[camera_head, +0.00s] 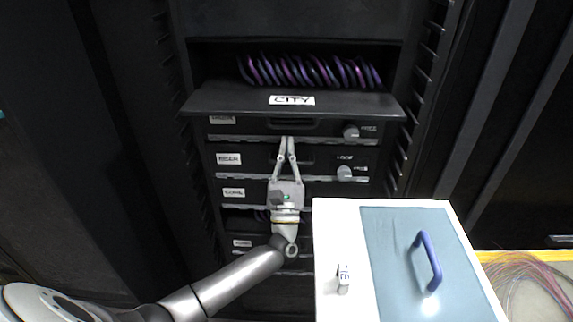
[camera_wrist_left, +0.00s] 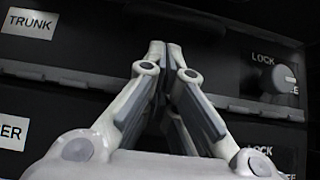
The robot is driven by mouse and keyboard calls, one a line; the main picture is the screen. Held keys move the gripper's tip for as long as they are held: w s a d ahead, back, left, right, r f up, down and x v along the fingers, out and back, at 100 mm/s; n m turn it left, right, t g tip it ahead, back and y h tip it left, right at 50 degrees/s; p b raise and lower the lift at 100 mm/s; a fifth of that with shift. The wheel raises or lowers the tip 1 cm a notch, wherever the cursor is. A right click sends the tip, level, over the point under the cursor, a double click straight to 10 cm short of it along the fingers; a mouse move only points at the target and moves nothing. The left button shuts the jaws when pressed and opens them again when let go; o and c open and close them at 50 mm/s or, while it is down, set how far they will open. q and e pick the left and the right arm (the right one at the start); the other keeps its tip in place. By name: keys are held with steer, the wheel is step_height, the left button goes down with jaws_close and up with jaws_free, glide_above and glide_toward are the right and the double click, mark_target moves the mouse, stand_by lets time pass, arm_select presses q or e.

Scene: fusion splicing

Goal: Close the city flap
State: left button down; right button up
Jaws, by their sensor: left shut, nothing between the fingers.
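The city flap (camera_head: 240,99) is a dark panel with a white CITY label (camera_head: 292,100). It is folded down and sticks out from the rack, so its compartment is open and a row of purple and blue cables (camera_head: 310,71) shows behind it. My left gripper (camera_head: 287,140) is shut and empty. It points up in front of the drawers below the flap, with its fingertips a little under the flap's front edge. In the left wrist view the shut fingertips (camera_wrist_left: 165,46) are in front of the TRUNK drawer (camera_wrist_left: 100,45). My right gripper is not in view.
Several labelled drawers with round lock knobs (camera_head: 351,132) lie below the flap. Loose coloured fibres (camera_head: 525,272) lie at far right.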

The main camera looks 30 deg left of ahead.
arm_select(q)
steer(key=s+r+p, duration=0.1)
steer(key=s+d+r+p, duration=0.1)
steer(key=r, duration=0.1)
steer(key=shift+r, duration=0.2)
stand_by(0.3)
